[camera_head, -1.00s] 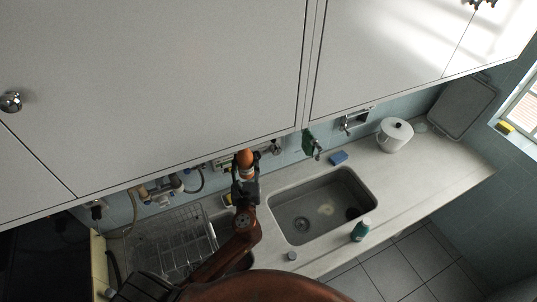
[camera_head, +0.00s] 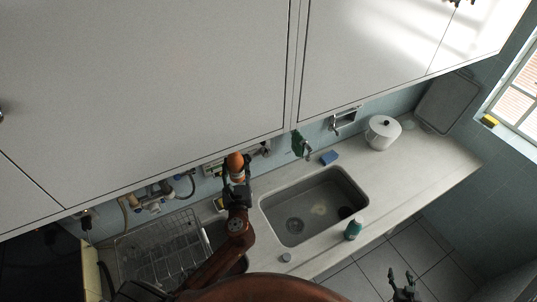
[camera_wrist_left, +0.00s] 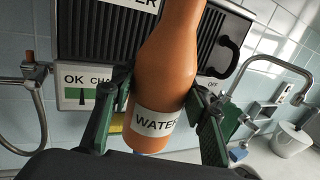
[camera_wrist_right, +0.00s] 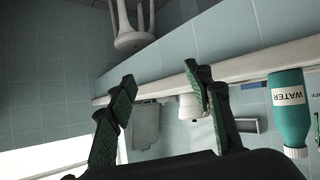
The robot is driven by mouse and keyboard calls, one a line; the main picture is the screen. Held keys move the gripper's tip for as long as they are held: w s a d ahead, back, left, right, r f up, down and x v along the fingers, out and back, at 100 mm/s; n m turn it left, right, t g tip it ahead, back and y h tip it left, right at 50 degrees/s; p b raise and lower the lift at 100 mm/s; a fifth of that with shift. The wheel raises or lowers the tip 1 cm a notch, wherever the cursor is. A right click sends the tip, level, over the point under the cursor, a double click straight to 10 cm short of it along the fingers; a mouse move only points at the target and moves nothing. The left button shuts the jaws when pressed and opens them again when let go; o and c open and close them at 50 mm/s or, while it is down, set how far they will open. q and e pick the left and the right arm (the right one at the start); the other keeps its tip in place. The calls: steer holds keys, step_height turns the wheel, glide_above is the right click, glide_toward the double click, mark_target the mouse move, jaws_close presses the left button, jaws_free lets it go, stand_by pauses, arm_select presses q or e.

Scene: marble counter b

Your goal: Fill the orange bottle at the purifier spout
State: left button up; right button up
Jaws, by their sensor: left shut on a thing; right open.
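My left gripper (camera_head: 237,182) is shut on the orange bottle (camera_head: 236,163), holding it up by the wall left of the sink. In the left wrist view the fingers clasp the bottle's (camera_wrist_left: 165,80) lower body, around its "WATER" label; it looks roughly upright, its top cut off by the frame. Right behind it is the purifier (camera_wrist_left: 95,35), a ribbed dark panel with "OK" and "OFF" labels. A curved metal pipe (camera_wrist_left: 38,110) stands left of it; I cannot tell whether this is its spout. My right gripper (camera_head: 401,284) is open and empty at the lower right, off the counter.
A teal bottle (camera_head: 354,229) stands by the sink's (camera_head: 275,220) front right corner. A blue sponge (camera_head: 329,158) and white pot (camera_head: 383,133) are behind the sink. A wire rack (camera_head: 160,250) is at left. Cabinets overhang the back. The right counter end is clear.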

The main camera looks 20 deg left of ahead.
steer(key=w+a+r+n+t+y, duration=0.15)
steer(key=w+a+r+y, duration=0.25)
steer(key=w+a+r, duration=1.2)
steer(key=n+g+y, duration=0.5)
steer(key=g+y, duration=0.1)
glide_toward(268, 154)
steer(key=shift+t, duration=0.25)
steer(key=x, duration=0.9)
steer(key=shift+a+f, duration=0.1)
steer(key=shift+a, duration=0.2)
steer(key=shift+c, duration=0.2)
